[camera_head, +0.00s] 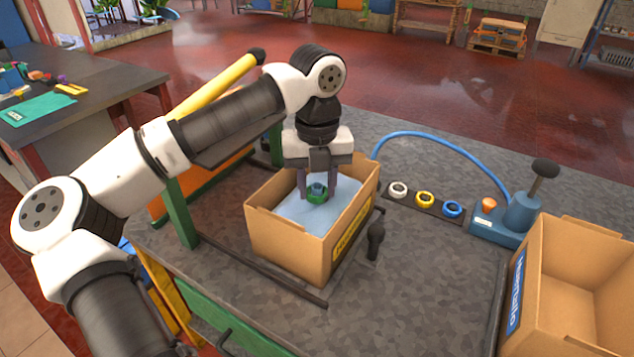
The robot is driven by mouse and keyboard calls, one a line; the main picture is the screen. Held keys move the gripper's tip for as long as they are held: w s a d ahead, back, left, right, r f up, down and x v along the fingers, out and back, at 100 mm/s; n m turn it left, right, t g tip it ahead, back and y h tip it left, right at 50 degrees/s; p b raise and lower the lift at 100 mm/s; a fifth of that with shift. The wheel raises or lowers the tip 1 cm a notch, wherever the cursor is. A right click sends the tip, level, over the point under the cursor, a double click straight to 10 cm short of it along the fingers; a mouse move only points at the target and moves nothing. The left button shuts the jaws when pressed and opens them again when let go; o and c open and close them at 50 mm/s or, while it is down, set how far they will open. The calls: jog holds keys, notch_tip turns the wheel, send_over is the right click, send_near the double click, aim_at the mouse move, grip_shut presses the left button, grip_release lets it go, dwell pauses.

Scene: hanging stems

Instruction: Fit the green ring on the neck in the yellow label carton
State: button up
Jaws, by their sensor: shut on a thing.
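The carton with the yellow label (352,233) stands open on the grey table, with a light blue sheet or bag (291,208) inside it. My gripper (317,193) points straight down into this carton. Its fingers are shut on the green ring (316,198). A blue neck (318,187) shows at the middle of the ring, between the fingers. The ring appears to be around or right at the neck; I cannot tell how far down it sits or whether it is level.
A white ring (398,189), a yellow ring (425,199) and a blue ring (452,209) lie on a dark strip. A blue pump (512,222) with a hose stands behind an empty blue-label carton (571,290). A black knob (375,238) rises beside the yellow-label carton.

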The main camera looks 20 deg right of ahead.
jog(key=shift+f+b, duration=0.4)
jog(key=shift+f, duration=0.1)
dwell(0.4)
jog(key=o, duration=1.6)
jog(key=shift+r, duration=0.45)
jog(key=shift+r+p, duration=0.7)
jog(key=shift+r, duration=0.35)
notch_tip(320, 180, up, 9)
jog(key=p, duration=0.5)
jog(key=shift+f, duration=0.2)
